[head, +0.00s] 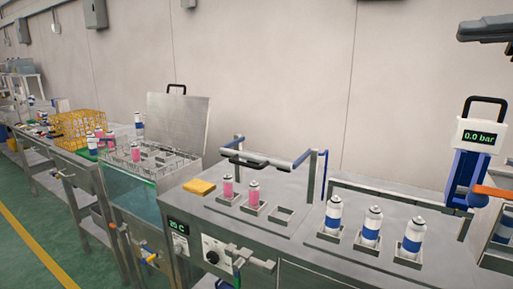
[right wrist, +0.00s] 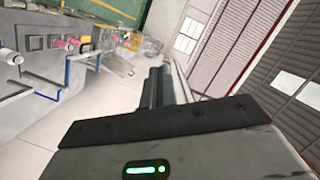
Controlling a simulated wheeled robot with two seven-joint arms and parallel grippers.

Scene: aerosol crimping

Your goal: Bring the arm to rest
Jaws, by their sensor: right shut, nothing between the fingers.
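My right gripper (head: 486,28) is at the top right edge of the head view, partly cut off by the frame. It is raised in the air, above and apart from the crimping station with its 0.0 bar display (head: 478,137). In the right wrist view its dark fingers (right wrist: 158,86) lie close together, shut with nothing between them. My left gripper is in neither view.
Blue-banded white cans (head: 371,228) stand in holders on the steel bench (head: 315,262). Pink cans (head: 253,194) stand in a rack beside a yellow sponge (head: 199,187). A water bath with a raised lid (head: 178,122) and a yellow basket (head: 80,128) are further left.

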